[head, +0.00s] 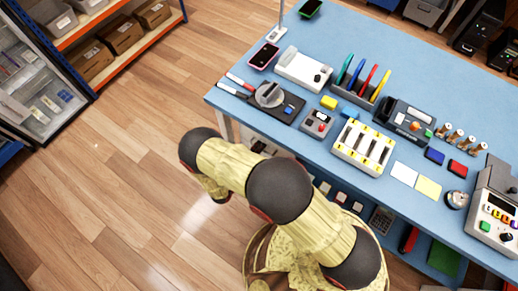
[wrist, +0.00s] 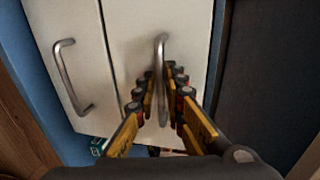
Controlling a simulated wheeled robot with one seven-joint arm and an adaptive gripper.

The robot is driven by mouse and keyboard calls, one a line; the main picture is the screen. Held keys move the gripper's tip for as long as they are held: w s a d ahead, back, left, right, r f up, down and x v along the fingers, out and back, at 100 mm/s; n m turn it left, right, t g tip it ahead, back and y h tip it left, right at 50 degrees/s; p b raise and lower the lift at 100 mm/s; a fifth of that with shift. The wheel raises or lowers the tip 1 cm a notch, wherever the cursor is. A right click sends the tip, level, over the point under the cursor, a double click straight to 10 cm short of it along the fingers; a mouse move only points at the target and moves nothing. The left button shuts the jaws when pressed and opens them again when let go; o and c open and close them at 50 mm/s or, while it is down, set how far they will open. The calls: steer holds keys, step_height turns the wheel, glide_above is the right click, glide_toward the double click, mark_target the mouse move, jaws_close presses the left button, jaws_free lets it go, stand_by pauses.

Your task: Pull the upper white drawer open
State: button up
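Two white drawer fronts fill the middle of the wrist view, side by side in this turned picture. The right front (wrist: 190,30) has a curved metal bar handle (wrist: 161,50). The left front (wrist: 62,22) has a similar handle (wrist: 62,75). I cannot tell for sure from the picture which is the upper drawer. My gripper (wrist: 161,76) is open, its two yellow-and-black fingers on either side of the right handle, with gaps still showing. Both fronts look shut. In the head view my arm hides the gripper and handles.
A blue workbench (head: 325,40) carries a phone (head: 263,56), a white multi-slot tray (head: 364,147) and several tools. A shelf rack (head: 120,35) stands at the upper left. The wooden floor (head: 110,165) left of my arm is clear. A dark panel (wrist: 262,70) borders the fronts on the right.

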steer(key=shift+w+d, duration=0.1)
steer(key=shift+w, duration=0.05)
steer(key=shift+c, duration=0.6)
jaws_close()
steer(key=shift+s, duration=0.2)
